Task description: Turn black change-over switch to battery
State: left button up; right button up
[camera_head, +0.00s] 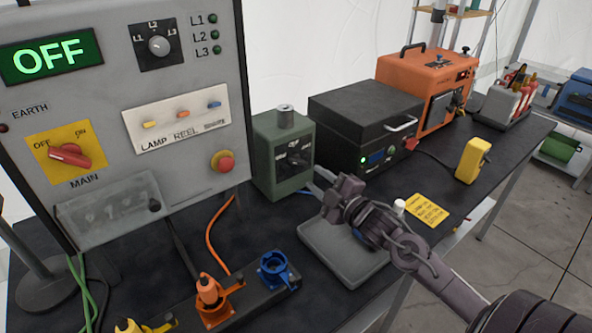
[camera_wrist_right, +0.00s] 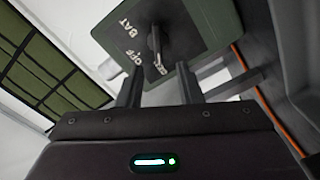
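The change-over switch is a green-grey box (camera_head: 285,155) on the dark bench. Its front has a dark plate with a black lever (camera_wrist_right: 155,42). In the right wrist view the plate shows the white words BAT, OFF and one partly covered word by the lever's lower end. Which word the lever points to is unclear. My right gripper (camera_head: 337,195) is in front and to the right of the box. In the wrist view its two fingers (camera_wrist_right: 158,80) are spread apart, with the lever beyond the gap between them. It holds nothing. My left gripper is not in view.
A grey panel (camera_head: 105,95) with a green OFF display stands left of the box. A black battery unit (camera_head: 365,120) and an orange generator (camera_head: 425,85) stand to the right. A grey pad (camera_head: 345,265) lies below my gripper. Coloured sockets (camera_head: 273,268) line the front.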

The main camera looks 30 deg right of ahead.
aim_at(298, 164)
jog(key=shift+w+a+r+p, duration=0.1)
jog(key=shift+w+p, duration=0.1)
jog(key=shift+w, duration=1)
jog(key=shift+w+a+f+p, duration=0.1)
jog(key=shift+w+p, duration=0.05)
jog(key=shift+w, duration=1.05)
jog(key=shift+w+a+r+p, duration=0.1)
jog(key=shift+w+p, duration=0.1)
jog(key=shift+w, duration=1)
jog(key=shift+c, duration=0.4)
grip_shut()
